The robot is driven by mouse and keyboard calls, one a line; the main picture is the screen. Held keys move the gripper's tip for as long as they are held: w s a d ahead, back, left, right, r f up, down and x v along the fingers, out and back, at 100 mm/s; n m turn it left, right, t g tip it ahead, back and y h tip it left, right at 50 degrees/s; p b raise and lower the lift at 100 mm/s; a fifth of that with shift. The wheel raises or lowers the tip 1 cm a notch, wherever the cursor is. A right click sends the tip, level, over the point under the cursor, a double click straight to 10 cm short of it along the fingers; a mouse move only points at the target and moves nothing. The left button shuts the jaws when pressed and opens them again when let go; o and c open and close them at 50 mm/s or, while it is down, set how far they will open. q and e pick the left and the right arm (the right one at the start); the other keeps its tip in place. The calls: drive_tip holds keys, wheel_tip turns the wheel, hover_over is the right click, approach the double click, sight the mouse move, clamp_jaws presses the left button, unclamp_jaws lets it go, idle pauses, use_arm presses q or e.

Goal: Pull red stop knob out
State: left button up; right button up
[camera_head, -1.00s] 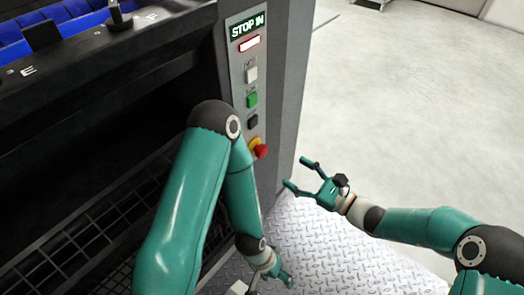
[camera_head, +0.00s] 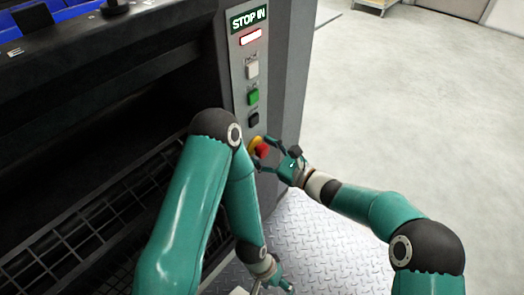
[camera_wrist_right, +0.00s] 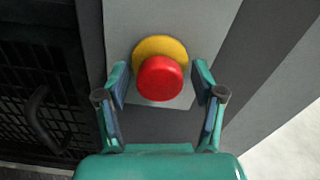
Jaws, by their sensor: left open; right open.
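The red stop knob (camera_head: 262,151) sits on a yellow collar (camera_head: 254,143) low on the machine's grey button panel. In the right wrist view the red knob (camera_wrist_right: 160,78) shows whole, with the yellow collar (camera_wrist_right: 158,48) behind it. My right gripper (camera_head: 268,154) is open, with one finger on each side of the knob. In the wrist view a gap shows between each finger and the knob. My left gripper (camera_head: 272,284) is low near the chequered floor plate, away from the knob; its fingers are small and partly cut off by the frame's lower edge.
The machine's dark mesh guard (camera_head: 90,220) lies left. Open pale floor (camera_head: 410,110) lies right.

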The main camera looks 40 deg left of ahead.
clamp_jaws()
drive_tip(key=shift+d, duration=0.95)
unclamp_jaws()
drive_tip(key=shift+d, duration=0.1)
drive_tip(key=s+d, duration=0.1)
drive_tip(key=d, duration=1)
drive_tip(key=shift+d, duration=0.4)
